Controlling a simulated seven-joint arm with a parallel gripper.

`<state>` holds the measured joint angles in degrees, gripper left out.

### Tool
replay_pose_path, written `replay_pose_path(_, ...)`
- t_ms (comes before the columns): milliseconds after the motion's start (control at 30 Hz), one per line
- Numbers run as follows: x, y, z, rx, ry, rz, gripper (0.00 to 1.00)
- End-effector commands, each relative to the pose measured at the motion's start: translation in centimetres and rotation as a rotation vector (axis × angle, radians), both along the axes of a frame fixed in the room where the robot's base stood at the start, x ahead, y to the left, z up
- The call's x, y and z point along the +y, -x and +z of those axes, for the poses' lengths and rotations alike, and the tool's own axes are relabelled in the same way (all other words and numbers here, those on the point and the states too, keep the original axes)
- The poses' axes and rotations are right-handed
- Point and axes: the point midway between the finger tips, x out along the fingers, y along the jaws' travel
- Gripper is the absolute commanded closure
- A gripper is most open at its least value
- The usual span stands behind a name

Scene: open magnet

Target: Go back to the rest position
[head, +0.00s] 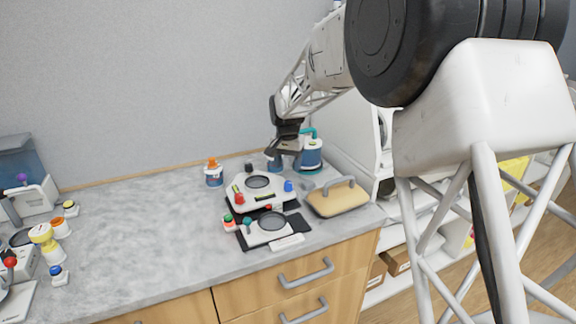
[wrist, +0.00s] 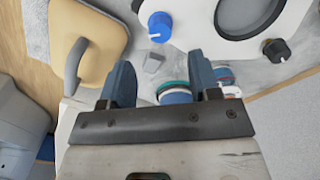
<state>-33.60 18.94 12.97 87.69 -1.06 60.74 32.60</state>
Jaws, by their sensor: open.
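My gripper (head: 284,150) hangs above the back right part of the counter, near a blue and white container (head: 310,155). In the wrist view my gripper (wrist: 162,82) has its two blue-grey fingers spread apart with nothing held between them. Past the fingers lie a white device (head: 240,188) with a dark round plate and coloured knobs, and a small grey piece (wrist: 153,64). The device's blue knob (wrist: 160,26) shows just beyond the fingers. Round blue, white and teal items show behind and beside the right finger, partly hidden by it.
A tan board with a grey handle (head: 338,198) lies at the counter's right edge. A second white device (head: 258,236) sits in front. An orange-capped jar (head: 213,175) stands behind. Several small bottles and devices crowd the left end. The counter's middle left is clear.

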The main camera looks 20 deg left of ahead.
Motion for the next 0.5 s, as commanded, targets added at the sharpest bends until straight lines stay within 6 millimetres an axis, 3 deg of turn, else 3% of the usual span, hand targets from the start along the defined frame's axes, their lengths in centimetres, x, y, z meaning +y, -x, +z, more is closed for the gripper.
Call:
replay_pose_path(333,-0.1,0.0,0.1,0.000,0.000,0.000,0.43)
replay_pose_path(500,-1.5,0.3,0.9,-0.004,-0.003,-0.001,0.43)
